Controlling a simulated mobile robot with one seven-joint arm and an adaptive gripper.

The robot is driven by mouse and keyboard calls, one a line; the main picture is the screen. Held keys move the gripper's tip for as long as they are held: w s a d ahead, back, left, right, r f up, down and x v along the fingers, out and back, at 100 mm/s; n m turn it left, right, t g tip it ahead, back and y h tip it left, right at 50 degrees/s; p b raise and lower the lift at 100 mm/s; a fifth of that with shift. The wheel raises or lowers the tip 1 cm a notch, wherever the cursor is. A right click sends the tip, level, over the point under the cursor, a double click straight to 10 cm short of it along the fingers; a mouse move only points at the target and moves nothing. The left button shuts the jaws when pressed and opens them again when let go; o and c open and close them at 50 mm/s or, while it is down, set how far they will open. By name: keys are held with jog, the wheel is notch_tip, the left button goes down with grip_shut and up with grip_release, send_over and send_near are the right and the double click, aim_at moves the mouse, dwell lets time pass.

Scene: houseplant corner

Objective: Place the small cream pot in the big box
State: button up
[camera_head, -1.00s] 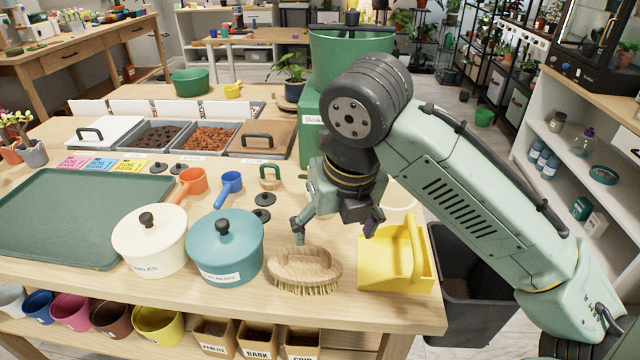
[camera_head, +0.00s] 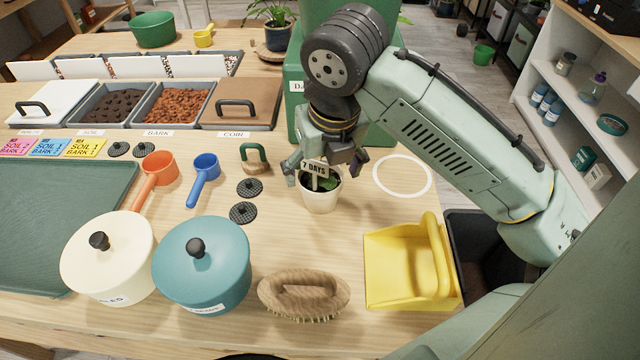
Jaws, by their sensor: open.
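The small cream pot (camera_head: 321,198) stands upright on the bench, with a green plant and a "7 DAYS" sign in it. My gripper (camera_head: 325,164) is open above and behind the pot, its fingers apart to either side of the sign and plant. I cannot tell whether a finger touches the pot. A big green box (camera_head: 296,75) stands behind my arm, its label partly covered. Most of its front and its inside are hidden. I cannot tell for sure that it is the big box named.
A white ring (camera_head: 402,158) marks the bench right of the pot. A yellow dustpan (camera_head: 397,270), wooden brush (camera_head: 304,294), teal lidded pot (camera_head: 203,265) and cream lidded pot (camera_head: 108,257) stand in front. A black bin (camera_head: 479,225) is beyond the right edge.

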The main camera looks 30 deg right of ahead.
aim_at(319, 180)
jog(key=x, duration=0.6)
jog(key=shift+f, duration=0.25)
jog(key=shift+c, duration=0.2)
jog(key=c, duration=1.3)
notch_tip(319, 180, up, 9)
jog(key=shift+r+b, duration=0.15)
jog(key=shift+b, duration=0.15)
jog(key=shift+c, duration=0.3)
jog(key=shift+r, duration=0.35)
